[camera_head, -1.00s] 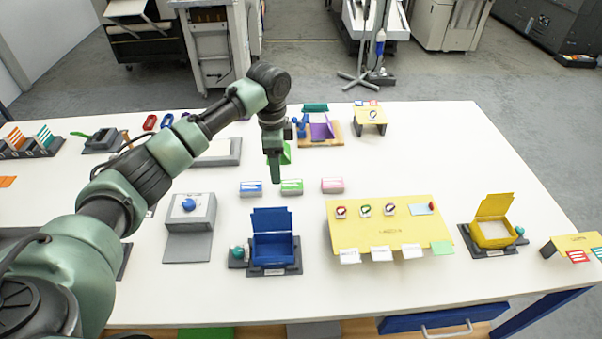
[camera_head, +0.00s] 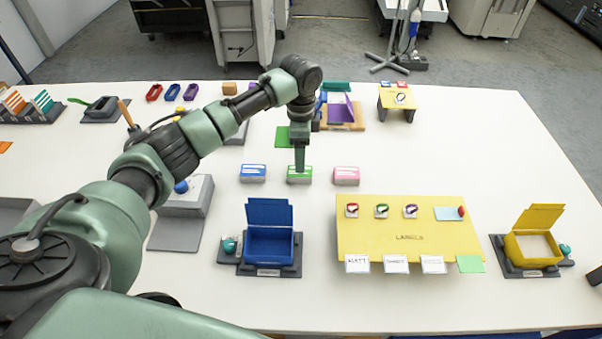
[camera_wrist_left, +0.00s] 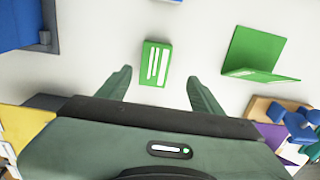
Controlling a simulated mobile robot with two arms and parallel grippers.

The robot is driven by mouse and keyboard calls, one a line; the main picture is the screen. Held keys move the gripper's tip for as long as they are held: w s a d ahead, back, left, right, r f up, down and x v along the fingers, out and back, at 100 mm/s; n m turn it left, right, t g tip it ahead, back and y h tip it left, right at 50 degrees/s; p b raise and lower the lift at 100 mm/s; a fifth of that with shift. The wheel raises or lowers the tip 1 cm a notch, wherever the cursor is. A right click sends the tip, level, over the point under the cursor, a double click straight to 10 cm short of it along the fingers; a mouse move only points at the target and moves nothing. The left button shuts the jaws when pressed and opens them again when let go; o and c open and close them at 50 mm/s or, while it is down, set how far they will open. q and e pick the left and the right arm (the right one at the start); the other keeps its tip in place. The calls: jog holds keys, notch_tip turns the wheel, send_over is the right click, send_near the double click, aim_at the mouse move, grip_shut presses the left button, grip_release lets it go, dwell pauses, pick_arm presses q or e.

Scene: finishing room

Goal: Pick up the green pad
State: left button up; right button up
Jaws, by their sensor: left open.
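The green pad (camera_head: 299,176) is a small block with a green top and white label marks, lying on the white table between a blue pad (camera_head: 253,172) and a pink pad (camera_head: 346,175). My left gripper (camera_head: 299,165) points down right at the green pad, hiding part of its top in the head view. In the left wrist view the green pad (camera_wrist_left: 155,63) lies just ahead of the open, empty fingers of my left gripper (camera_wrist_left: 158,80), roughly centred between them. I cannot see contact. My right gripper is not in view.
A green folded card (camera_head: 285,137) stands behind the pads. In front are an open blue box (camera_head: 269,247) and a yellow label board (camera_head: 400,235). An open yellow box (camera_head: 533,246) is at the right. The table right of the pink pad is clear.

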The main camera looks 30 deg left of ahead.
aim_at(300, 175)
pick_arm(q)
jog(key=f+p, duration=0.1)
jog(key=f, duration=0.1)
jog(key=s+f+p, duration=0.1)
jog(key=f, duration=0.1)
jog(key=shift+d+f, duration=0.15)
jog(key=shift+f, duration=0.1)
jog(key=shift+w+f, duration=0.1)
jog(key=shift+f, duration=0.35)
jog(key=shift+c, duration=0.3)
grip_shut()
jog(key=shift+r, duration=0.1)
